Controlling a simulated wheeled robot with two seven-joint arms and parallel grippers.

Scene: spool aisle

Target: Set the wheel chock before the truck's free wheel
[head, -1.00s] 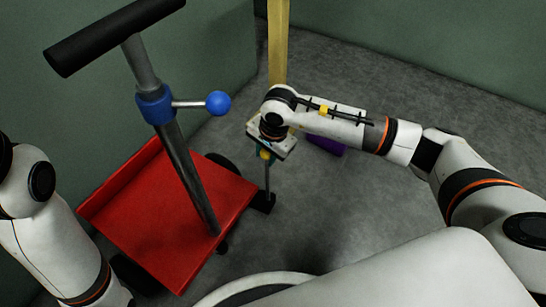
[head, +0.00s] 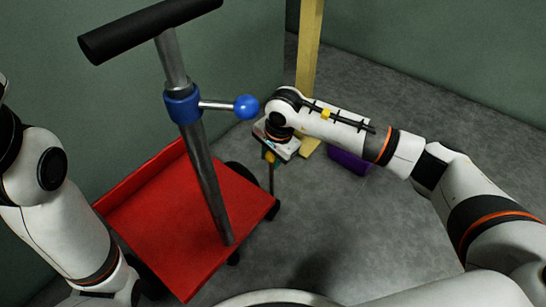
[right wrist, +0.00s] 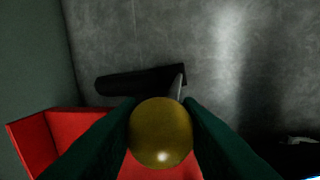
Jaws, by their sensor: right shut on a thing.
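The red truck (head: 165,235) stands on the floor at the left, with a tall grey post and black handle. A black wheel (head: 242,176) shows at its far right side. My right gripper (head: 270,153) is shut on the yellow ball knob (right wrist: 160,132) of a thin upright rod. The rod runs down to the black chock (right wrist: 170,80), which is mostly hidden in the head view by the truck's right corner. In the right wrist view the dark chock and wheel blend, so I cannot tell whether they touch. My left gripper is out of view.
A blue ball-ended lever (head: 246,107) juts from the truck's post near my right gripper. A yellow upright post (head: 309,45) and a purple box (head: 350,162) stand behind my right arm. Green walls close off the back. Grey floor is clear at the right.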

